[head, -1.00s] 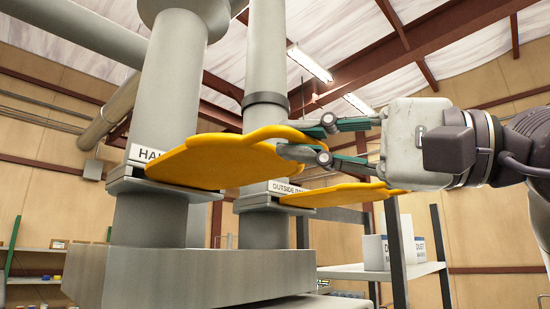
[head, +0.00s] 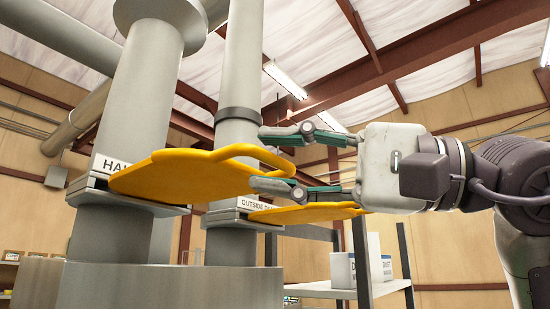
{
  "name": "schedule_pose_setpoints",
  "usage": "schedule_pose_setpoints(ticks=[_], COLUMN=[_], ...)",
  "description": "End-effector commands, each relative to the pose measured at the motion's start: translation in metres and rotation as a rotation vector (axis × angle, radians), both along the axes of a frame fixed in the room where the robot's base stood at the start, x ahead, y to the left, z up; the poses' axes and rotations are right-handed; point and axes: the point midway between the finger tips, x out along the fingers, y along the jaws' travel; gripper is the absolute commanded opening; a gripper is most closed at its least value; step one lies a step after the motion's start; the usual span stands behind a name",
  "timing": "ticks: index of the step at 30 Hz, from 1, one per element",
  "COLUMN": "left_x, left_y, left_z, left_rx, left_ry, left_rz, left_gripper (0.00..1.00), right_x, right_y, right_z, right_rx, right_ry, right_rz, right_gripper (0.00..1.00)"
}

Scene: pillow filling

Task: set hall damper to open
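The hall damper is a yellow slide plate (head: 185,176) that sticks out to the right from a slot in the left grey duct, under a white label (head: 110,166) of which "HA" shows. Its looped handle (head: 262,152) is at the plate's right end. My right gripper (head: 262,159) is open, with its green-backed fingers spread above and below the handle end. The upper finger is clear of the handle; I cannot tell if the lower one touches the plate. My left gripper is not in view.
A second yellow damper plate (head: 305,213) sticks out of the duct behind, labelled "OUTSIDE" (head: 255,204), just below my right gripper. A grey duct base (head: 170,285) stands below. White boxes (head: 362,262) sit on a shelf (head: 335,291) at the lower right.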

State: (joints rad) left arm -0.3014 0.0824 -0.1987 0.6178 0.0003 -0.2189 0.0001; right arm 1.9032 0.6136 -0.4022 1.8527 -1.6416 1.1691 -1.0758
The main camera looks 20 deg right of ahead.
Motion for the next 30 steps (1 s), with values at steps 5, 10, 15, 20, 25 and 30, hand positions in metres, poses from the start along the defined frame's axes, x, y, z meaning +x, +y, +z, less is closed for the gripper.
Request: schedule_pose_setpoints(ticks=[5,10,15,20,25,30], left_x=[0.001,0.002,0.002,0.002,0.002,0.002], left_y=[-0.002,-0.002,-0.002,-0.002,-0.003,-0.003], left_z=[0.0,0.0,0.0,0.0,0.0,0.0], left_rx=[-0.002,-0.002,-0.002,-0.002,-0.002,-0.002], left_ry=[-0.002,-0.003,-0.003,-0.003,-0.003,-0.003], left_rz=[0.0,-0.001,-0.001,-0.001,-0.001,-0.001], left_gripper=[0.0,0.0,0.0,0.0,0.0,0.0], right_x=[-0.017,-0.036,-0.05,-0.057,-0.059,-0.058], right_y=[-0.03,-0.061,-0.084,-0.094,-0.096,-0.095], right_z=[-0.005,-0.012,-0.018,-0.02,-0.02,-0.02], right_rx=[0.003,0.003,0.001,0.0,-0.001,0.0], right_ry=[-0.003,-0.002,-0.001,-0.001,-0.001,-0.001], right_rz=[-0.005,-0.006,-0.004,-0.002,0.0,-0.001], right_gripper=[0.37,0.37,0.37,0.37,0.37,0.37])
